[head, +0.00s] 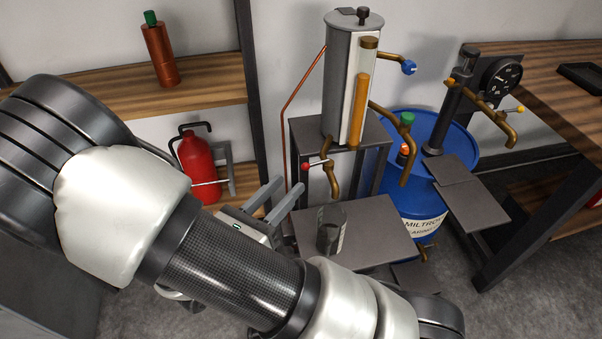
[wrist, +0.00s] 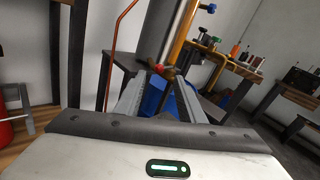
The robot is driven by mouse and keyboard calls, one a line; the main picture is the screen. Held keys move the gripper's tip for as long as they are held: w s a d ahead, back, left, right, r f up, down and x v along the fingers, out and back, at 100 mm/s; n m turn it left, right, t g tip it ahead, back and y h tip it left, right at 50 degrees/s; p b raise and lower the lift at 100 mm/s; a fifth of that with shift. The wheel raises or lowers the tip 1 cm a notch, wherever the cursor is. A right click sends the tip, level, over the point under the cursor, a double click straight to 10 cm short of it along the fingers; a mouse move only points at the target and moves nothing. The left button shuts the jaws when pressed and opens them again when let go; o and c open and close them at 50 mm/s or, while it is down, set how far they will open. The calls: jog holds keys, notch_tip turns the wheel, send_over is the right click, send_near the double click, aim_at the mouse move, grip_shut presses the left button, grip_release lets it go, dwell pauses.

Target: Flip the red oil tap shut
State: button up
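The red oil tap (head: 306,167) is a red knob on a thin lever beside a brass spout (head: 333,180), low on the grey oil tank (head: 338,85). My gripper (head: 289,184) is open and empty, its two grey fingers pointing at the tap from the lower left. The fingertips look close to the red knob; I cannot tell whether they touch it. In the wrist view the red knob (wrist: 158,68) appears between the fingertips (wrist: 163,78), with the brass spout partly hidden behind the fingers. A dark, see-through jar (head: 331,232) stands below the spout.
The jar rests on a grey plate (head: 372,238). A blue drum (head: 455,135) with more brass taps stands to the right. A red canister (head: 197,165) sits on a shelf behind my arm. A wooden table (head: 570,75) is at right.

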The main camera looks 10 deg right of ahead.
aim_at(304, 169)
jog(key=b+x, duration=0.1)
jog(key=x, duration=0.6)
jog(key=shift+s, duration=0.1)
